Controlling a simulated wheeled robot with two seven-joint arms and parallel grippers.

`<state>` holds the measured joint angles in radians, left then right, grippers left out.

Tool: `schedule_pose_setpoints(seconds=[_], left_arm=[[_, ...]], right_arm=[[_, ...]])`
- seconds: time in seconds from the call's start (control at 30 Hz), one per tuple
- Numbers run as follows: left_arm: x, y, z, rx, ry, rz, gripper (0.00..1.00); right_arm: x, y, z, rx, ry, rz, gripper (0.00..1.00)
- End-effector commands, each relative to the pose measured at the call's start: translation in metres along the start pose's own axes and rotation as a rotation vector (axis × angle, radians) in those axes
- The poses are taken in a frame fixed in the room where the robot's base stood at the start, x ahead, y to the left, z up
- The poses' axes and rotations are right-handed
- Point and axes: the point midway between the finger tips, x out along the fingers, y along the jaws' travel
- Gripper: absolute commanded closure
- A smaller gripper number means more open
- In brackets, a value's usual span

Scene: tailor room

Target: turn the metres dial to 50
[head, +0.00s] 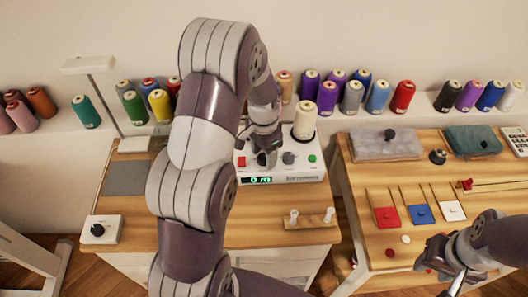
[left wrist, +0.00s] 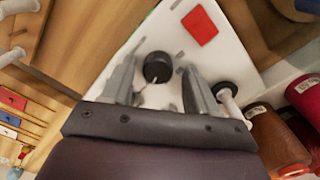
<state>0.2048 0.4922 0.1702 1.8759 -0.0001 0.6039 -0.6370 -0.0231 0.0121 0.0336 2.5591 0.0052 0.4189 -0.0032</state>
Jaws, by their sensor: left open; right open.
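The white winding machine (head: 305,172) stands on the wooden table in the head view, and its green display reads "0 m". My left gripper (head: 264,146) is over the machine's top with its fingers pointing down. In the left wrist view, the open left gripper (left wrist: 158,64) has one finger on each side of a black round dial (left wrist: 157,68), with gaps to both. A second dark dial (head: 288,158) shows to the right in the head view. Dial labels are not readable. My right gripper (head: 446,262) is open and empty by the right table.
A red button (head: 241,161) and a green button (head: 312,158) are on the machine. A cream thread cone (head: 304,120) stands at its back. A white box with a black knob (head: 98,230) sits at the left table edge. A wooden peg stand (head: 310,221) is in front.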

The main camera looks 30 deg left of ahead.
Motion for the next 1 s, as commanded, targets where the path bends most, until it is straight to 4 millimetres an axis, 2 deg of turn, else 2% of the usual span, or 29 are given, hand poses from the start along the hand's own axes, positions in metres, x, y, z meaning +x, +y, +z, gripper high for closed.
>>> schedule_pose_setpoints(seconds=[0.23, 0.27, 0.4, 0.43, 0.77, 1.0], left_arm=[[0.001, 0.0, 0.0, -0.001, 0.001, -0.001, 0.41], [0.001, 0.0, 0.0, -0.001, 0.001, 0.0, 0.48], [0.001, 0.0, 0.0, -0.001, 0.001, 0.0, 0.93], [0.001, 0.0, 0.0, -0.001, 0.001, 0.0, 0.97], [0.0, 0.0, 0.0, -0.027, 0.001, 0.0, 0.97], [-0.002, 0.001, 0.0, -0.153, -0.001, 0.0, 0.97]], right_arm=[[-0.001, 0.0, 0.0, 0.0, 0.0, 0.0, 0.57], [-0.001, 0.0, 0.0, 0.0, 0.0, 0.0, 0.57], [0.0, 0.0, 0.0, 0.0, 0.0, 0.0, 0.57], [0.0, 0.0, 0.0, 0.0, 0.0, 0.0, 0.57], [-0.003, 0.0, 0.0, 0.0, 0.0, 0.0, 0.57], [-0.013, 0.0, -0.001, 0.0, 0.0, 0.0, 0.57]])
